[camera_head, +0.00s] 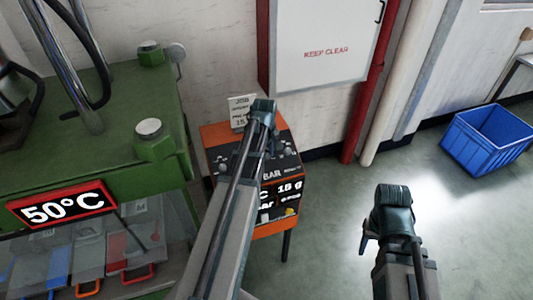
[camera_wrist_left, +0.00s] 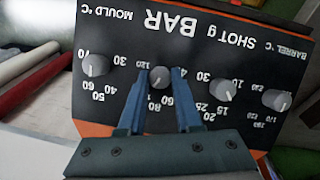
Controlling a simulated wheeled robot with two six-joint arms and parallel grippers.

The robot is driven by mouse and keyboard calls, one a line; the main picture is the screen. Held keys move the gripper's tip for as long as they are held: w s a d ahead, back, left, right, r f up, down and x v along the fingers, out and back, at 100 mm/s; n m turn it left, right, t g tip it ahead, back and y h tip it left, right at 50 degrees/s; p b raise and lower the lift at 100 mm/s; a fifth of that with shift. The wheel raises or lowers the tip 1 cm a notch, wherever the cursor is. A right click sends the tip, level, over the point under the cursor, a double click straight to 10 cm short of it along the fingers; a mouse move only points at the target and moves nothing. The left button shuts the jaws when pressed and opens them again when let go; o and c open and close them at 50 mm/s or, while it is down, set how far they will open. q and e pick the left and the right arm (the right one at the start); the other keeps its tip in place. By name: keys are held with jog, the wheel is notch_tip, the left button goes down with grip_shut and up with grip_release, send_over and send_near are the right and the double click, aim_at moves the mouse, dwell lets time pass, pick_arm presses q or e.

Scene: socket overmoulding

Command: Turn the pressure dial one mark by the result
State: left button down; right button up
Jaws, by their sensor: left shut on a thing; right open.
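The control box (camera_head: 215,135) is orange with a black sloping panel and stands in the middle of the head view. In the left wrist view its panel appears upside down, with a row of grey dials. The pressure dial (camera_wrist_left: 159,77) is the small round knob under the word BAR, with numbers such as 60, 80 and 120 around it. My left gripper (camera_wrist_left: 160,82) is shut on this dial, one blue finger on each side; it also shows over the panel in the head view (camera_head: 263,113). My right gripper (camera_head: 378,243) is open and empty, over the floor.
The neighbouring dials are the mould dial (camera_wrist_left: 95,65), shot dial (camera_wrist_left: 222,90) and barrel dial (camera_wrist_left: 277,99). A small printed card (camera_head: 241,111) stands behind the panel. The box's display (camera_head: 288,190) is partly hidden by my left arm. A green press (camera_head: 110,130) showing 50°C stands left.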

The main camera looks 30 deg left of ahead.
pick_arm(q)
jog(key=shift+m+g, duration=0.3)
jog(key=shift+m, duration=0.5)
jog(key=c, duration=0.6)
grip_release()
jog(key=shift+r, duration=0.15)
notch_tip(320, 180, up, 14)
jog(key=s+d+p, duration=0.1)
jog(key=p, duration=1.2)
jog(key=shift+d+f+p, duration=0.15)
jog(key=shift+f+p, duration=0.1)
jog(key=shift+p, duration=0.15)
jog(key=shift+s, duration=0.1)
